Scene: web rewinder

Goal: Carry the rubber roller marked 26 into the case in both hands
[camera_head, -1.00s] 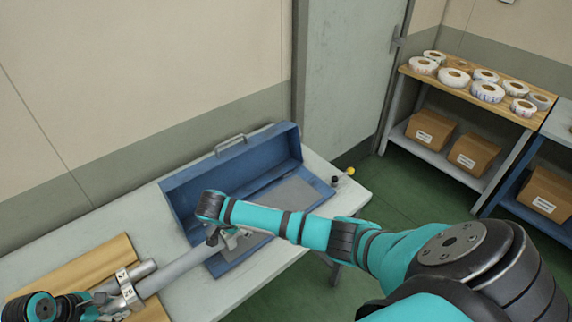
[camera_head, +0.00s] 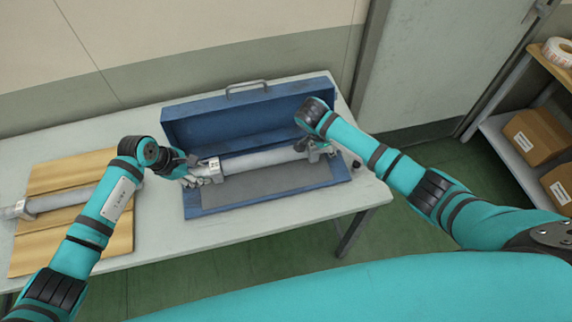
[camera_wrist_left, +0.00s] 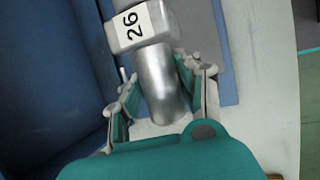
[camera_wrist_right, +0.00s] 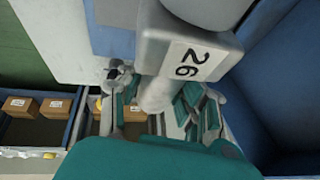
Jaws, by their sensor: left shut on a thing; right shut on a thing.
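The grey rubber roller (camera_head: 262,159) lies level across the opening of the blue case (camera_head: 200,212), with its left end near the case's left wall. Whether it touches the case floor I cannot tell. Its collar label reads 26 in the left wrist view (camera_wrist_left: 133,24) and the right wrist view (camera_wrist_right: 186,62). My left gripper (camera_head: 197,178) is shut on its left metal end; the fingers flank the shaft in the left wrist view (camera_wrist_left: 165,90). My right gripper (camera_head: 318,150) is shut on its right end, also seen in the right wrist view (camera_wrist_right: 155,100). The case lid stands open at the back.
Another roller (camera_head: 62,198) lies on wooden boards (camera_head: 118,232) at the left of the white table (camera_head: 285,222). Small knobs (camera_head: 356,163) sit right of the case. A shelf with boxes (camera_head: 536,136) stands at the far right.

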